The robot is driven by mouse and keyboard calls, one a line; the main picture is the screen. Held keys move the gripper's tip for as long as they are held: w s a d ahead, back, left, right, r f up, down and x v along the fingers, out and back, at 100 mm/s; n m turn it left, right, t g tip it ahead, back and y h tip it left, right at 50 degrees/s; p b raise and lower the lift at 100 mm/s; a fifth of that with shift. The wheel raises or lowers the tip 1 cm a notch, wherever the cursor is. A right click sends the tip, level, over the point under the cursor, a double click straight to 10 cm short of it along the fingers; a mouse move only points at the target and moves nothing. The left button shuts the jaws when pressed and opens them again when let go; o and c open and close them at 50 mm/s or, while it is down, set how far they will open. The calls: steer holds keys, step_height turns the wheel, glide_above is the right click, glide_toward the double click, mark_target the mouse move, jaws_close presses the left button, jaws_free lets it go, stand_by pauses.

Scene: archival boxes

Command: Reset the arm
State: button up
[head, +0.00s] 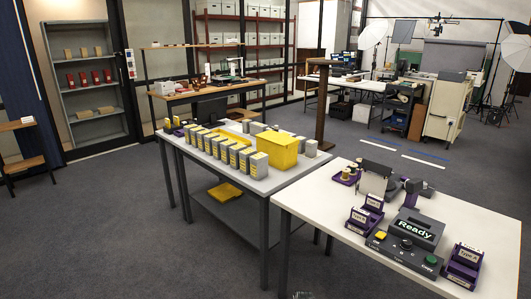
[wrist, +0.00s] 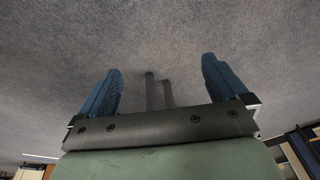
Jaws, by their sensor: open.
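My gripper (wrist: 161,65) shows in the wrist view with its two blue fingers wide apart and nothing between them. Behind the fingers is grey carpet (wrist: 60,60). Two dark upright bars (wrist: 151,92) show beyond the gripper's crossbar; I cannot tell what they belong to. The gripper cannot be made out in the head view.
A white table (head: 330,222) at the right holds a device reading "Ready" (head: 414,228) and purple card holders. A grey table (head: 272,182) holds a row of grey-and-yellow boxes and a yellow bin (head: 270,149). Open carpet (head: 110,220) lies at the left.

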steer(key=s+d+f+m+g, duration=0.1)
steer(key=s+d+f+g, duration=0.1)
steer(key=s, duration=1.1)
steer(key=s+d+f+g, duration=0.2)
steer(key=s+f+g, duration=0.1)
steer(key=s, duration=1.1)
steer(key=s+d+f+m+g+h, duration=0.1)
steer(key=s+g, duration=0.3)
steer(key=s, duration=0.9)
steer(key=shift+s+d+f+m, duration=0.3)
steer(key=shift+s+d+f, duration=0.05)
steer(key=shift+d+f, duration=0.3)
